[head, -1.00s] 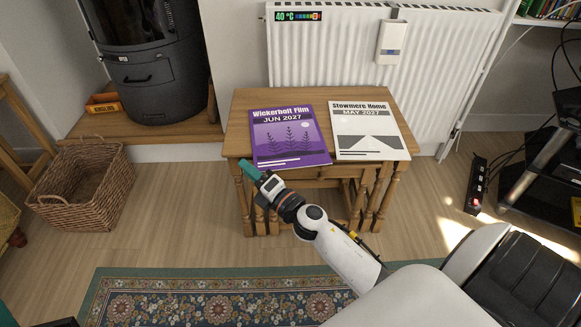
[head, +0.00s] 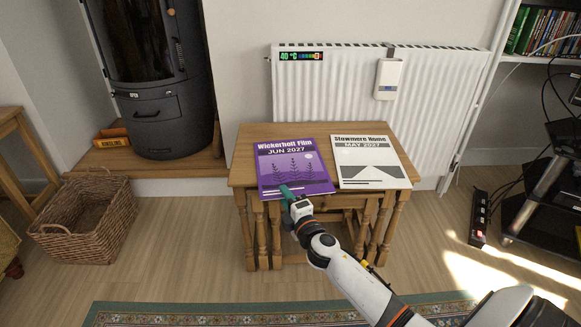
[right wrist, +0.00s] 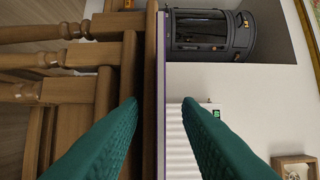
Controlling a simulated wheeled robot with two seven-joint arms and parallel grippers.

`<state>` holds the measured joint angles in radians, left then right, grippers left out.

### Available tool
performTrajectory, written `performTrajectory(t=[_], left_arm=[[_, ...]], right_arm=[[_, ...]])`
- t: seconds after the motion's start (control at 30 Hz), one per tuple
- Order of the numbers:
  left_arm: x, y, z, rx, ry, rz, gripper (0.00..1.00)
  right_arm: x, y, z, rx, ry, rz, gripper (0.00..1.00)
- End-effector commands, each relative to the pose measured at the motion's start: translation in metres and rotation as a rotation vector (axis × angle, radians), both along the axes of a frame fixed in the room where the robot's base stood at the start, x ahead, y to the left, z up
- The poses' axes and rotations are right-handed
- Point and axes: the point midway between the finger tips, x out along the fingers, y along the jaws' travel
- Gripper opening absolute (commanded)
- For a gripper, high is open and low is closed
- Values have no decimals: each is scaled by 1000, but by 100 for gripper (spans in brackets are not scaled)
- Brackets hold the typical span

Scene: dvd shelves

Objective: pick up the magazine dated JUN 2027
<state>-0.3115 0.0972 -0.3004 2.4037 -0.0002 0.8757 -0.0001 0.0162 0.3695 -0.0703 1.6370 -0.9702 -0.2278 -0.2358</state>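The purple magazine (head: 300,160) headed "Wickerholt Film JUN 2027" lies flat on the left part of the wooden table (head: 243,172). Its near edge sticks out slightly past the table's front edge. My right gripper (head: 285,190) is at that near edge and covers a small part of it in the head view. In the right wrist view, its two green fingers (right wrist: 160,110) are apart. The magazine shows edge-on there as a thin purple line (right wrist: 161,60) between them, beside the wooden tabletop. I cannot tell whether either finger touches it. My left gripper is not in view.
A white magazine headed "Stowmere Home MAY 2027" (head: 368,162) lies to the right on the same table. A white radiator (head: 340,90) stands behind. A wicker basket (head: 92,225) and a dark stove (head: 150,90) are at the left. A power strip (head: 479,218) lies at the right.

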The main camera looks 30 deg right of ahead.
Motion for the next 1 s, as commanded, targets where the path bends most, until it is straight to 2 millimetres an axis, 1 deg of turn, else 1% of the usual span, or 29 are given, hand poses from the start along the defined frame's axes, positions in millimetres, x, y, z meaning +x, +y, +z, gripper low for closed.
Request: performTrajectory(t=[0.03,0.1,0.2,0.3,0.47,0.5,0.67,0.7,1.0], left_arm=[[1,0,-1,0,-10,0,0],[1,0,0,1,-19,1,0],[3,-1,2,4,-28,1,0],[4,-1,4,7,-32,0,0],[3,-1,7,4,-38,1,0],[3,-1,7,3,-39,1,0],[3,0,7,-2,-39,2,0],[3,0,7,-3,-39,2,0],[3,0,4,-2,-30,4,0]], right_arm=[[9,-3,0,-4,-3,1,31],[19,-5,0,-1,-3,1,31],[29,-6,0,-1,-2,2,31],[33,-7,0,0,0,1,31],[33,-6,1,0,0,1,31],[33,-6,1,0,0,1,29],[33,-6,1,0,0,1,3],[33,-6,1,0,0,1,0],[33,-6,2,-1,-2,2,0]])
